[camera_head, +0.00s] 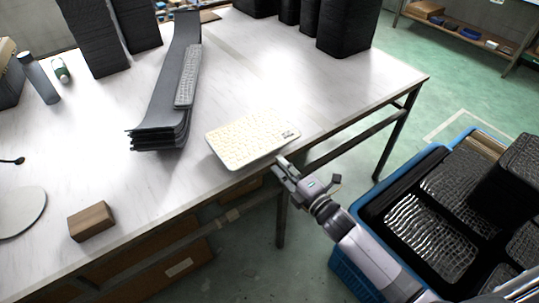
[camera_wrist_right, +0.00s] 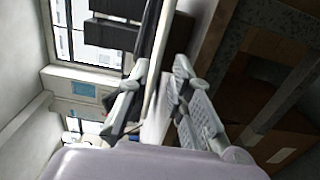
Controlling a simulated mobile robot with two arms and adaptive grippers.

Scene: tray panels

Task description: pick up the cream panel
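The cream panel (camera_head: 240,140), a thin flat plate with a pale grid-like face and rounded corners, lies on the white table along its front edge. My right gripper (camera_head: 283,170) is at the table edge, by the panel's near right side. In the right wrist view the fingers of the right gripper (camera_wrist_right: 157,85) stand apart, with a thin edge-on strip between them. I cannot tell whether that strip is the panel or the table, or whether a finger touches it. My left gripper is not in view.
Stacked dark curved panels (camera_head: 160,120) lie left of the cream panel, with a grey textured strip (camera_head: 187,78) on them. A wooden block (camera_head: 91,221) sits near the front left. A blue crate (camera_head: 345,262) with dark textured panels stands at the right. The table right of the panel is clear.

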